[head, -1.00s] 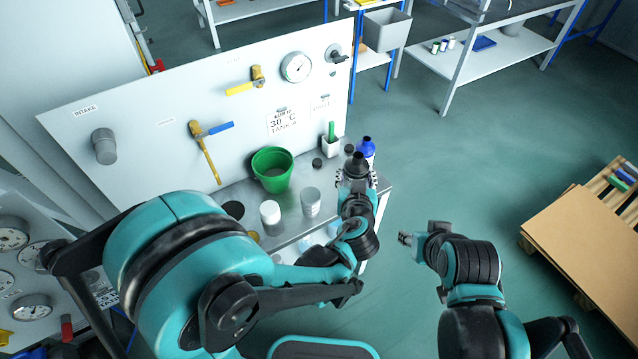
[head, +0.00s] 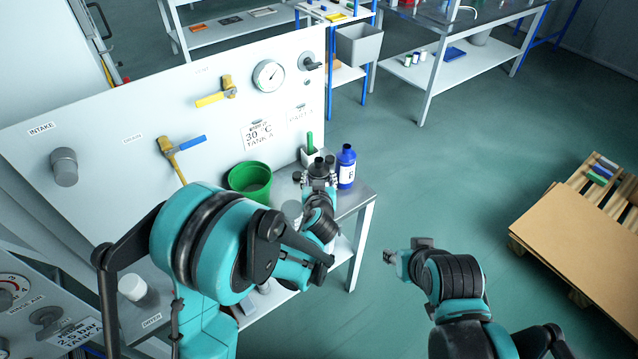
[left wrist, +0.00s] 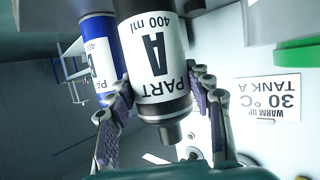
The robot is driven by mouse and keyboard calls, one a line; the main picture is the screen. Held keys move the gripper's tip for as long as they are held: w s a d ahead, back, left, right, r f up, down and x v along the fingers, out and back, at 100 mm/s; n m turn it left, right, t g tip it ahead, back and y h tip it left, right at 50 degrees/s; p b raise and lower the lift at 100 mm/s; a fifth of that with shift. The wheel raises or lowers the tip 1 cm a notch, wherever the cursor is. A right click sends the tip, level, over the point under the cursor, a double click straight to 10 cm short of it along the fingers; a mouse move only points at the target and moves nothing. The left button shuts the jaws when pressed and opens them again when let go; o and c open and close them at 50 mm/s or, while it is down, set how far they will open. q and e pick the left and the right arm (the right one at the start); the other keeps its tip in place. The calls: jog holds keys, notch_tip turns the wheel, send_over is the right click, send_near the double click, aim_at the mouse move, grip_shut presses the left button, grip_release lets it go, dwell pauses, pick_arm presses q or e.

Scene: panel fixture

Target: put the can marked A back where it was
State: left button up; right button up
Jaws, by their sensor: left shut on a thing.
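The can marked A (head: 319,164) is dark with a white label reading "PART A 400 ml", which the left wrist view (left wrist: 155,50) shows upside down. My left gripper (head: 318,177) is shut on it, with a finger on either side of the can. In the head view the can is over the far right part of the metal bench, near the panel; I cannot tell whether its base touches the bench. A blue can marked B (head: 346,168) stands close to its right. My right gripper (head: 392,257) is away from the bench at the right; its jaws are too small to read.
A green bucket (head: 250,181) stands left of the held can. A white pot with a green-handled tool (head: 310,153) stands behind it by the panel (head: 95,135). A grey cylinder (head: 291,212) is partly hidden by my left arm. The bench's right end (head: 360,193) is bare.

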pick_arm(q)
jog(key=shift+f, duration=0.6)
jog(key=shift+r, duration=0.15)
jog(key=o, duration=1.6)
